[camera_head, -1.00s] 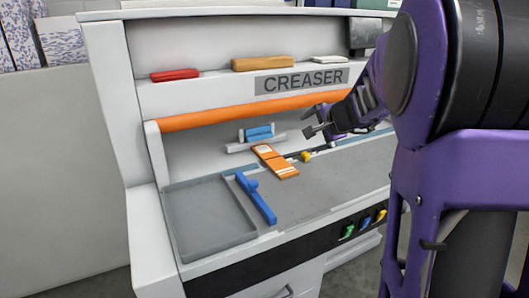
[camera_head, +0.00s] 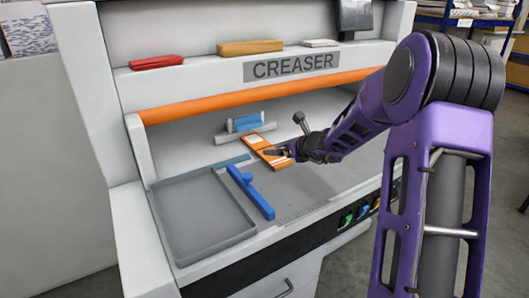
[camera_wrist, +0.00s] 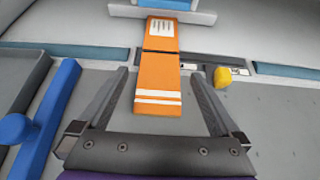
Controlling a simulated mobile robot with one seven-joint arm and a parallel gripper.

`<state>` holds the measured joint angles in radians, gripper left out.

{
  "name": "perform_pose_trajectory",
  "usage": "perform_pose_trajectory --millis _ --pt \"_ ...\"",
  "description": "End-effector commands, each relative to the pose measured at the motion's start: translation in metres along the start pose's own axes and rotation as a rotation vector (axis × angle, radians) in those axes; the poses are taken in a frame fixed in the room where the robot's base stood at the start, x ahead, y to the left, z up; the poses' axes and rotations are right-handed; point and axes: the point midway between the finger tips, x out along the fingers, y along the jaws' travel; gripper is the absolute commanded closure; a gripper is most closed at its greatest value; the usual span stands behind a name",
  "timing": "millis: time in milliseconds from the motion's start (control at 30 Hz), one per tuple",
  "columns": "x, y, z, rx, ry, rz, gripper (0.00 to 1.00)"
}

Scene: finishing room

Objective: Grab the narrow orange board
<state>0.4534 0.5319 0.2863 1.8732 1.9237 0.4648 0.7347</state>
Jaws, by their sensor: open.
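The narrow orange board (camera_head: 264,147) lies on the grey bed of the creaser, with white markings. In the wrist view the board (camera_wrist: 158,75) runs away from me, with two white stripes at its near end and a white panel at its far end. A dark line crosses it. My gripper (camera_wrist: 160,88) is open, one finger on each side of the board's near part, with gaps on both sides. In the head view my gripper (camera_head: 280,151) is over the board's near right part. I cannot tell its height above the bed.
A blue tool (camera_head: 251,193) lies left of the board, beside a grey tray (camera_head: 204,221). A blue block (camera_head: 246,122) in a grey holder stands behind the board. A yellow knob (camera_wrist: 222,77) sits right of it. The orange bar (camera_head: 215,105) spans above. The bed to the right is clear.

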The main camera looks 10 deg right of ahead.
Motion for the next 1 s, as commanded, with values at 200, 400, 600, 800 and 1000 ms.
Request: perform_pose_trajectory --millis 200,400,600,800,1000 --pt "0.034 0.000 0.000 -0.002 0.000 0.001 0.00" --pt "0.046 0.000 0.000 -0.002 0.000 0.000 0.00" --pt "0.075 -0.001 0.001 -0.001 0.000 0.001 0.00" --pt "0.091 -0.001 0.002 -0.002 0.000 0.000 0.00" --pt "0.092 -0.001 0.002 -0.002 0.000 -0.001 0.00"
